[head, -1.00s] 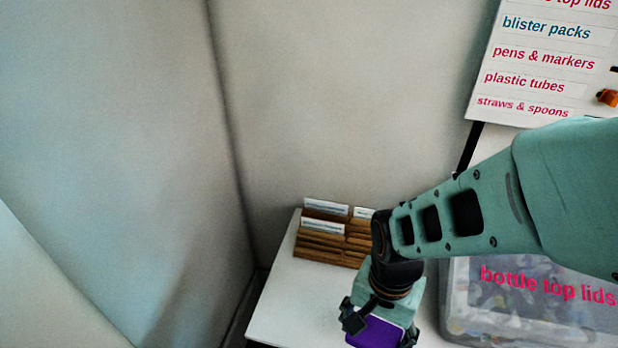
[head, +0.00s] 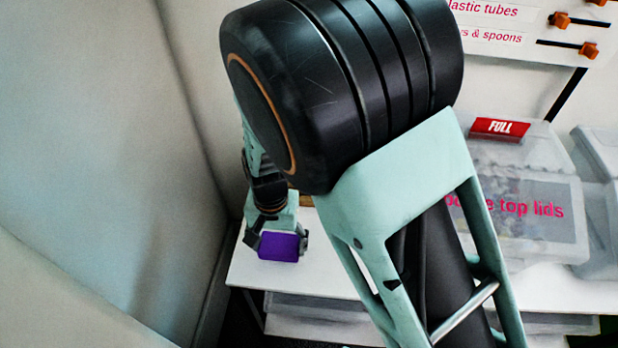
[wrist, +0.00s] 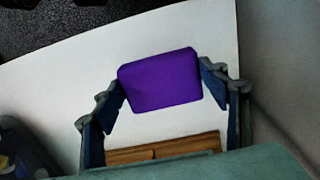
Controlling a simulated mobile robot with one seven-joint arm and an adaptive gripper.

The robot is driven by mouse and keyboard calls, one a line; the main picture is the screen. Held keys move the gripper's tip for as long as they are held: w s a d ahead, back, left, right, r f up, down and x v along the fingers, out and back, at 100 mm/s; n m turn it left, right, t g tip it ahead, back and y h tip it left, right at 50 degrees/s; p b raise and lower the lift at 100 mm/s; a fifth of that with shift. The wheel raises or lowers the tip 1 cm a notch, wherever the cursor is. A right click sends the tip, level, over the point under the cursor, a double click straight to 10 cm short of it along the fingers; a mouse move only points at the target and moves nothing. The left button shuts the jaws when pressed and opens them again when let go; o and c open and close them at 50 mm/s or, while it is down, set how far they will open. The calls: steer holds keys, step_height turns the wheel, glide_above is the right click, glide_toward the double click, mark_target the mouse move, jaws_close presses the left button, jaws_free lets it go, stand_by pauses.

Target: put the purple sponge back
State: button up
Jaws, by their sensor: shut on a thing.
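The purple sponge (head: 279,247) is a rounded block between the fingers of my gripper (head: 277,240), in the left half of the head view. My gripper is shut on it. The wrist view shows the purple sponge (wrist: 160,82) with one finger at each side. The sponge appears over the white table (wrist: 60,85); I cannot tell whether it touches the top. A brown wooden organizer (wrist: 165,148) shows at the bottom of the wrist view, partly covered by my gripper. In the head view my arm hides most of it.
A clear bin marked "bottle top lids" (head: 535,225) stands on the right, with a red "FULL" tag (head: 499,128) on top. Another clear bin (head: 603,195) is beside it. A labelled board with orange sliders (head: 560,19) is above. Walls close off the left. Bare white tabletop (head: 243,272) lies around the sponge.

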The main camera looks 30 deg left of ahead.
mark_target(278, 250)
steer(key=shift+w+a+f, duration=0.15)
steer(key=shift+f, duration=0.15)
steer(key=shift+w+a+f, duration=0.1)
steer(key=shift+a+f, duration=0.05)
steer(key=shift+f, duration=1.55)
steer(key=shift+f, duration=0.1)
steer(key=o, duration=1.2)
step_height(278, 250, up, 12)
steer(key=shift+r, duration=0.1)
steer(key=shift+w, duration=0.1)
